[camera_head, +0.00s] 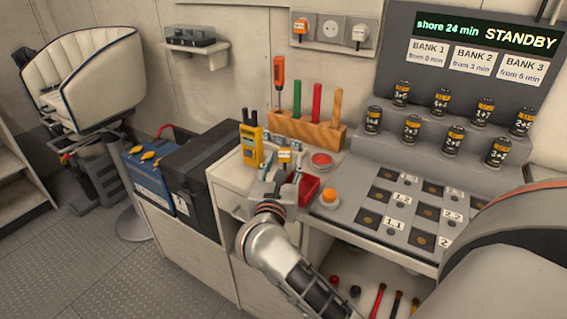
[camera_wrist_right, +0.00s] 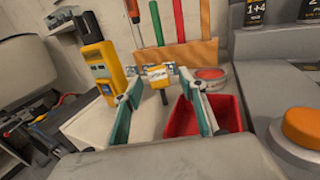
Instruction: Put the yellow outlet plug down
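The yellow outlet plug (camera_head: 285,156) is at the worktop beside the red bin, with its dark part pointing down. In the right wrist view the plug (camera_wrist_right: 158,76) sits between and slightly beyond my right gripper's fingertips (camera_wrist_right: 158,86). Gaps show on both sides of it, so my right gripper (camera_head: 282,174) looks open around it and not closed on it. I cannot tell whether the plug's lower end touches the worktop. A wall outlet panel (camera_head: 333,30) with a socket is at the back. My left gripper is not in view.
A yellow handheld meter (camera_head: 251,143) stands left of the plug. A wooden rack (camera_head: 310,130) of tools is behind. A red bin (camera_wrist_right: 226,108), red button (camera_head: 321,160) and orange button (camera_head: 329,197) are to the right. Pale worktop (camera_head: 228,172) is clear at the left.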

